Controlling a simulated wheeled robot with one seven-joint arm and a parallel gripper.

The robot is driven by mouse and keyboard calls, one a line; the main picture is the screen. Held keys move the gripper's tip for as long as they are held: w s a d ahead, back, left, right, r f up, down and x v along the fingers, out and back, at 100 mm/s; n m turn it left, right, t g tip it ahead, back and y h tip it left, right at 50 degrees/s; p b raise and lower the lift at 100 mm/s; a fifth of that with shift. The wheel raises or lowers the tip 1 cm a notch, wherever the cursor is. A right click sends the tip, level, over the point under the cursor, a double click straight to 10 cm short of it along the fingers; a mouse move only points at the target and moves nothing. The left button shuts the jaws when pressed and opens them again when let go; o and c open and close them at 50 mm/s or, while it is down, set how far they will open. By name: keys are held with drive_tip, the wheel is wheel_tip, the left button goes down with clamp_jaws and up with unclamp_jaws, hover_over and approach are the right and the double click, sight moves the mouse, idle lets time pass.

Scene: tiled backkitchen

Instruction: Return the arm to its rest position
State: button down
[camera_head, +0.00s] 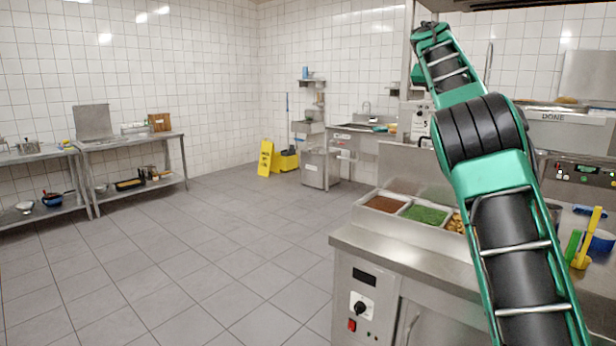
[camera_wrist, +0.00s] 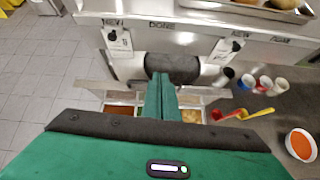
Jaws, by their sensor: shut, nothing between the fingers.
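My green arm rises from the lower right of the head view, over the steel counter (camera_head: 400,255), and bends up to the top edge. My gripper cannot be made out clearly there. In the wrist view my gripper (camera_wrist: 160,95) shows as two green fingers pressed together, with nothing between them. The fingers point at the space above the counter, in front of the bins, and touch nothing that I can tell. They hide part of the bins behind them.
Food bins (camera_head: 424,214) sit in the counter top. A yellow-handled utensil (camera_head: 584,240) stands at the right. The wrist view shows a bowl of orange food (camera_wrist: 301,145) and several cups (camera_wrist: 264,83). A yellow floor sign (camera_head: 266,158) stands far back; the tiled floor at left is clear.

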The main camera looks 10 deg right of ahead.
drive_tip(key=s+d+f+m+g+y, duration=0.2)
drive_tip(key=s+d+f+m, duration=0.4)
drive_tip(key=s, duration=0.4)
drive_tip(key=s+d+f+m+g+y, duration=0.1)
drive_tip(key=s+f+m, duration=0.35)
drive_tip(key=s, duration=0.25)
drive_tip(key=s+f+m+y, duration=0.1)
drive_tip(key=s+f+m, duration=0.35)
drive_tip(key=s, duration=0.25)
drive_tip(key=s+a+f+m+g+y, duration=0.1)
drive_tip(key=s+a+f+m, duration=0.4)
drive_tip(key=s, duration=0.7)
drive_tip(key=s+a+f+m+g+y, duration=0.1)
drive_tip(key=s+a+f+m, duration=0.5)
drive_tip(key=s+f, duration=0.4)
drive_tip(key=s+a+f+m+g+y, duration=0.1)
drive_tip(key=s+a+f+m, duration=0.5)
drive_tip(key=s, duration=0.8)
wheel_tip(320, 180, down, 2)
drive_tip(key=shift+s+a+f+g+y, duration=0.1)
drive_tip(key=shift+s+a+g+y, duration=0.15)
drive_tip(key=shift+a+g, duration=0.35)
drive_tip(key=shift+w, duration=0.1)
drive_tip(key=shift+w+d+f, duration=0.1)
drive_tip(key=shift+w+f, duration=0.15)
drive_tip(key=shift+w, duration=0.35)
